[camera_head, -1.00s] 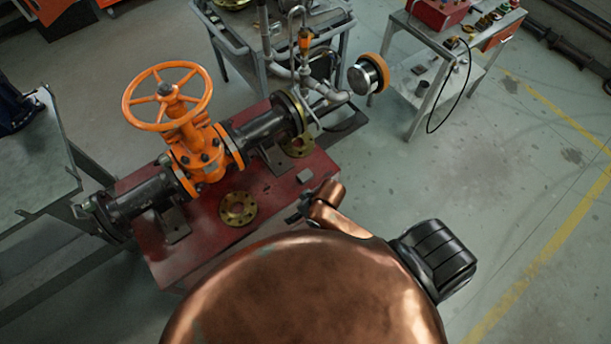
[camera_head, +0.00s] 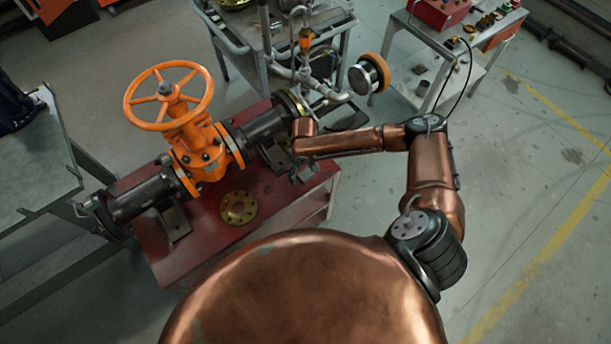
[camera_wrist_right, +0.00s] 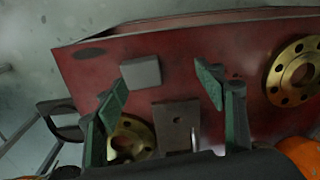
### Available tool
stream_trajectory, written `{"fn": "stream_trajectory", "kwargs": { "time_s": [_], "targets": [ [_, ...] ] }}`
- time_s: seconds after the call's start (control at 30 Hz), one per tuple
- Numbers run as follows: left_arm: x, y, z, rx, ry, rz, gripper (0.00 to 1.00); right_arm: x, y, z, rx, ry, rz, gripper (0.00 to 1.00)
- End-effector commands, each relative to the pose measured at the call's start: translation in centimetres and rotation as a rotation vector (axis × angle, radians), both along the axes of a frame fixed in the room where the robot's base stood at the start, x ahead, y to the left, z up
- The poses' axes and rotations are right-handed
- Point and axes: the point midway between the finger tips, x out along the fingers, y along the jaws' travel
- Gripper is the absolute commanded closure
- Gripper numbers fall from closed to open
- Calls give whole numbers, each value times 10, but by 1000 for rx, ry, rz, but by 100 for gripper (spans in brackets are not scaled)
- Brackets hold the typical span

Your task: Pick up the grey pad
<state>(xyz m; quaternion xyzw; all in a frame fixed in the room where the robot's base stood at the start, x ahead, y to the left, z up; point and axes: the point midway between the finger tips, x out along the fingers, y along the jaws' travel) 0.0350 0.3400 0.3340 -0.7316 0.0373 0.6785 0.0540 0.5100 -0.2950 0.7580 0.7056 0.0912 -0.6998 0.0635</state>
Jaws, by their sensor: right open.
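The grey pad (camera_wrist_right: 141,72) is a small square block lying on the red bench top in the right wrist view. It shows between my right gripper's spread green fingers, nearer the left one and beyond the fingertips. My right gripper (camera_wrist_right: 162,88) is open with nothing between its fingers. In the head view my right gripper (camera_head: 301,173) hangs over the right part of the bench, and I cannot make out the pad there. My left gripper is in neither view.
The red bench (camera_head: 200,235) carries the black pipe with the orange gate valve (camera_head: 168,98). A brass flange (camera_head: 238,207) lies on it; the wrist view also shows a dark bracket (camera_wrist_right: 177,122). A grey trolley (camera_head: 232,45) stands behind.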

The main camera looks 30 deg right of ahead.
Motion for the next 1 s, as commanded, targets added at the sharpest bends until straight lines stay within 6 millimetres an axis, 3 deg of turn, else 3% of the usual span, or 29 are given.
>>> {"fn": "stream_trajectory", "kwargs": {
  "time_s": [0.03, 0.1, 0.2, 0.73, 1.0],
  "targets": [
    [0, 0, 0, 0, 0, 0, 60, 8, -16, 7, -20, 0, -32, 36],
    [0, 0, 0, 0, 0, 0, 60, 13, -28, 11, -33, 3, -66, 36],
    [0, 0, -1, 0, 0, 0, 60, 16, -36, 9, -40, 8, -89, 36],
    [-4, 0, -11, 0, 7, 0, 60, 17, -27, -56, -41, 8, -90, 36],
    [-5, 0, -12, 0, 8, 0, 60, 17, -27, -64, -39, 6, -88, 36]
  ]
}}
